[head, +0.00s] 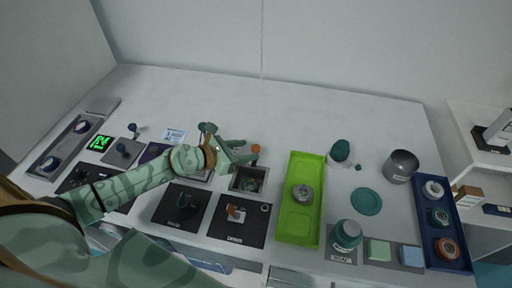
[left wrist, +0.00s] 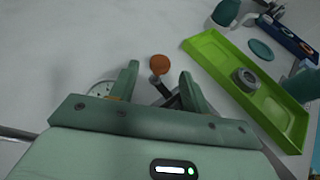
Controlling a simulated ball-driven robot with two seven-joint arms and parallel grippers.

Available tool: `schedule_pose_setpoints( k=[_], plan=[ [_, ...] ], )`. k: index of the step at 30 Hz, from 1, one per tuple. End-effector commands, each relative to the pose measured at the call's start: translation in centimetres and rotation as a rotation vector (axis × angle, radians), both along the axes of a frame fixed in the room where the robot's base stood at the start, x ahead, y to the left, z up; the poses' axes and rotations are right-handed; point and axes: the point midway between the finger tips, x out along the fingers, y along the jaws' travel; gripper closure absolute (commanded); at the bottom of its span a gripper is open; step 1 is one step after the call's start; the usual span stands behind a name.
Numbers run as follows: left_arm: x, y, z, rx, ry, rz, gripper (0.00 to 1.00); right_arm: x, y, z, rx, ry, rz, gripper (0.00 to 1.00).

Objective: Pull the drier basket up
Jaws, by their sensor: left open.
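An orange-brown knob (head: 256,148) on a short dark stem stands just behind a square dark well (head: 248,179) in the middle of the table. A round part sits inside the well; I cannot tell for sure that it is the drier basket. My left gripper (head: 242,150) is open beside the knob. In the left wrist view, the knob (left wrist: 159,64) shows between the two spread fingertips (left wrist: 159,73), apart from both. Part of a round, pale, perforated piece (left wrist: 100,92) shows beside the left finger, mostly hidden by the gripper. My right gripper is not in view.
A green tray (head: 287,228) holding a round metal part stands right of the well. Dark square plates (head: 165,212) with small items lie in front. A teal-capped bottle (head: 339,152), a grey cup (head: 401,166) and a blue tray (head: 455,257) are further right. The table's back is clear.

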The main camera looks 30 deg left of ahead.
Motion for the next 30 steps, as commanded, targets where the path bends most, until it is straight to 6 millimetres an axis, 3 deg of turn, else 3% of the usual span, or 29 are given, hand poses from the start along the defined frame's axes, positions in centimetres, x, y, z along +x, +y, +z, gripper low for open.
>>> schedule_pose_setpoints(
  k=[7,19,20,24,30],
  plan=[
    [3.3,-1.9,-1.8,-0.001,0.001,0.002,0.53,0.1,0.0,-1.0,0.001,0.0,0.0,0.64],
    [4.0,-2.3,-2.0,-0.001,0.0,0.0,0.53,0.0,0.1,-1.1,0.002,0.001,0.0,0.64],
    [4.0,-2.3,-2.0,-0.001,0.0,0.0,0.58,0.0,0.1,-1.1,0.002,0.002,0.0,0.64],
    [4.0,-2.3,-2.0,-0.002,0.001,0.001,0.97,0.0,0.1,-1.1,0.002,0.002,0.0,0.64],
    [4.0,-2.3,-1.5,-0.001,0.0,0.0,1.0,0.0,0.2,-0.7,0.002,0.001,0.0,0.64]
  ],
)
